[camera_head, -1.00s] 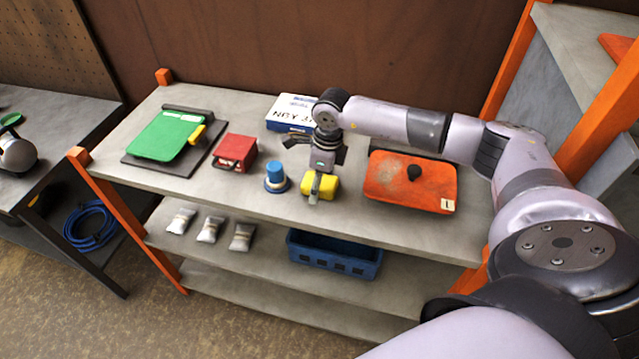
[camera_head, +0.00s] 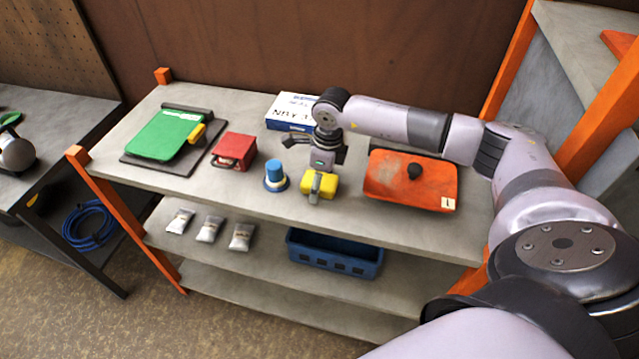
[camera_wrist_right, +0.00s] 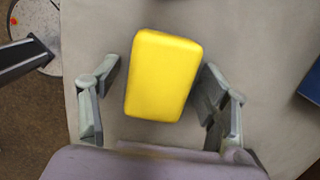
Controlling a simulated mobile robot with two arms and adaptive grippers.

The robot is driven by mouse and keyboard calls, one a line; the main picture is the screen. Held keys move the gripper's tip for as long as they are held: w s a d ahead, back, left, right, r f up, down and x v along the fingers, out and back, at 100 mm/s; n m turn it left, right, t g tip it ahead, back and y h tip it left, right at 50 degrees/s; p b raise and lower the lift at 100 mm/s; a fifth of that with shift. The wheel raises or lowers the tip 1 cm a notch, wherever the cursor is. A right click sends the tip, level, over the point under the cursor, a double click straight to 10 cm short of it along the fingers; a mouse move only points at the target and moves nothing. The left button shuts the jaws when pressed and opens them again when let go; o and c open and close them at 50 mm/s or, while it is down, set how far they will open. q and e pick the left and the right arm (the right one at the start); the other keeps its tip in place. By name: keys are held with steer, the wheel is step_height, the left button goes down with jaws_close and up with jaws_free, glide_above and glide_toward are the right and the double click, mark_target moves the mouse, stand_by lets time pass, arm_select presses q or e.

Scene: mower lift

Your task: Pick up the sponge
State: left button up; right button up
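The sponge (camera_head: 327,184) is a yellow block lying on the top shelf of the grey bench (camera_head: 240,196). My right gripper (camera_head: 317,186) points down over it, with one finger in front of its near side. In the right wrist view the sponge (camera_wrist_right: 163,75) lies between the two spread fingers of my right gripper (camera_wrist_right: 160,88). A clear gap shows on the left of the sponge, and the right finger is close to it; I cannot tell if they touch. My left gripper is not in view.
A blue-topped cylinder (camera_head: 275,176) stands just left of the sponge, and an orange-red plate with a black knob (camera_head: 390,184) lies to its right. A blue and white box (camera_head: 290,112) is behind, and a red box (camera_head: 235,150) is farther left.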

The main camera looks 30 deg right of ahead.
steer(key=shift+s+f, duration=0.1)
steer(key=shift+s, duration=0.05)
steer(key=c, duration=1.1)
steer(key=shift+o, duration=0.2)
steer(key=shift+r+p, duration=0.3)
steer(key=shift+p, duration=0.15)
steer(key=shift+r+b, duration=0.25)
steer(key=shift+b, duration=0.05)
step_height(320, 180, up, 20)
steer(key=b, duration=0.4)
steer(key=shift+f+b, duration=0.15)
steer(key=shift+b, duration=0.2)
